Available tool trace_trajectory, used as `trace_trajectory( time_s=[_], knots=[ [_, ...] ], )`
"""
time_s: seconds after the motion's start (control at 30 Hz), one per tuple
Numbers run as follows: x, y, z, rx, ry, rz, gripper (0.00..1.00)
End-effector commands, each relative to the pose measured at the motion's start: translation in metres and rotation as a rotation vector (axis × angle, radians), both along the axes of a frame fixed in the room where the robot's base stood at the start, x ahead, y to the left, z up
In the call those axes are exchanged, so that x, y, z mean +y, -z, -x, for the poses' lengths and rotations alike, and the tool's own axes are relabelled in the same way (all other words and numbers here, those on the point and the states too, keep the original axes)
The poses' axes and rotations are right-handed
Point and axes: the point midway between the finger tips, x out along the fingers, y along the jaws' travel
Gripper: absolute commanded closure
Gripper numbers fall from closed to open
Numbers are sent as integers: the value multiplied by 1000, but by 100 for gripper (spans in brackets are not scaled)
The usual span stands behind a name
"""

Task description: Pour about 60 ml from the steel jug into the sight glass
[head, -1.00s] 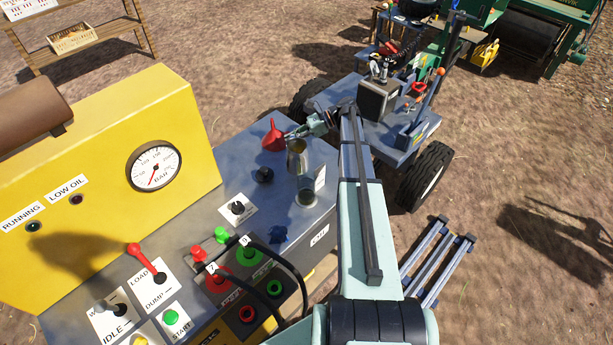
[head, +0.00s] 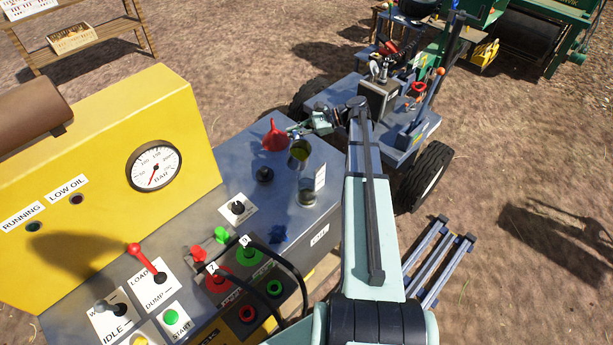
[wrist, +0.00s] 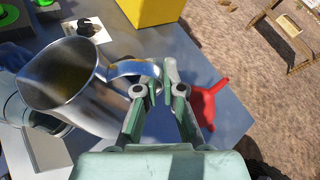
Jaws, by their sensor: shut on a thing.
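The steel jug (head: 299,160) is above the far end of the grey console top, its mouth tipped toward the head camera, with yellowish liquid showing inside. In the wrist view the jug (wrist: 95,113) fills the left side, and dark yellow liquid lies in it. My gripper (wrist: 158,78) is shut on the jug's handle (wrist: 130,68). The sight glass (head: 307,195), a clear cylinder, stands just below and in front of the jug. In the wrist view the glass (wrist: 35,122) is partly hidden under the jug's lip. I cannot see a stream or the level in the glass.
A red funnel (head: 275,138) stands on the console just left of the jug; it also shows in the wrist view (wrist: 203,104). A black knob (head: 264,174) is left of the glass. A white label plate (head: 320,178) stands close on the glass's right.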

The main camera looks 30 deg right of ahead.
Motion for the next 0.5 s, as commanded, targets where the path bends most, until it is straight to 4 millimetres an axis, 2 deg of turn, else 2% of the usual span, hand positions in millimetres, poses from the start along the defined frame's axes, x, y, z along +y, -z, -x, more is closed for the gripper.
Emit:
trace_trajectory(
  time_s=[0.03, 0.33, 0.4, 0.5],
  knots=[
    [3, -10, 7, -31, 2, 6, 100],
    [9, -52, 31, -220, 0, 55, 100],
    [9, -49, 33, -263, 0, 65, 100],
    [10, -56, 37, -323, 0, 81, 100]
  ],
)
